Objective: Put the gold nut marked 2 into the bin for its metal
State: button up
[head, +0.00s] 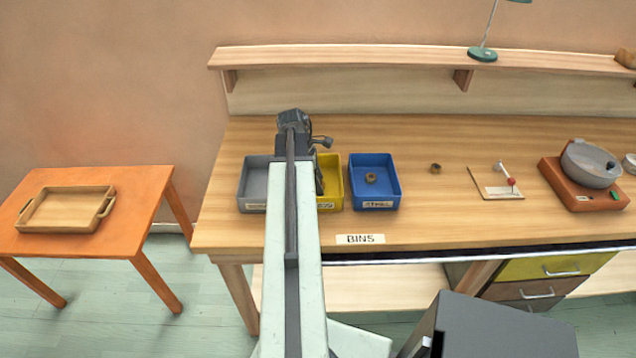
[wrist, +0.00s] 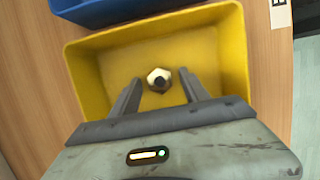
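A hex nut (wrist: 158,79), pale gold with a dark hole, shows inside the yellow bin (wrist: 90,60) in the wrist view. No number can be read on it. My gripper (wrist: 160,75) points down into this bin, its two fingers apart on either side of the nut with gaps to both. I cannot tell how high the fingertips are above the bin floor. In the head view my arm partly covers the yellow bin (head: 336,183) and hides its nut. A brown-gold nut (head: 371,178) lies in the blue bin (head: 375,161). Another nut (head: 435,168) lies on the bench.
A grey bin (head: 252,180) stands left of the yellow one. The bins have labels, too small to read surely; a BINS sign (head: 360,239) lies in front. To the right are a small board (head: 490,190) and a red scale-like device (head: 570,190). A tray (head: 66,212) rests on an orange table.

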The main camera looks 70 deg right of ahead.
jog(key=p+v, duration=1.1)
jog(key=v, duration=0.1)
jog(key=shift+r+p, duration=0.2)
jog(key=shift+p, duration=0.15)
jog(key=w+a+m+t, duration=0.2)
jog(key=w+a, duration=2.3)
jog(key=w+a+m, duration=0.1)
jog(key=w+a, duration=0.2)
jog(key=a, duration=1.2)
jog(key=w+a+f+m+t+y, duration=0.1)
jog(key=w+a, duration=0.2)
jog(key=a, duration=1.3)
jog(key=shift+w+a, duration=0.2)
jog(key=shift+a, duration=0.15)
jog(key=shift+f, duration=0.15)
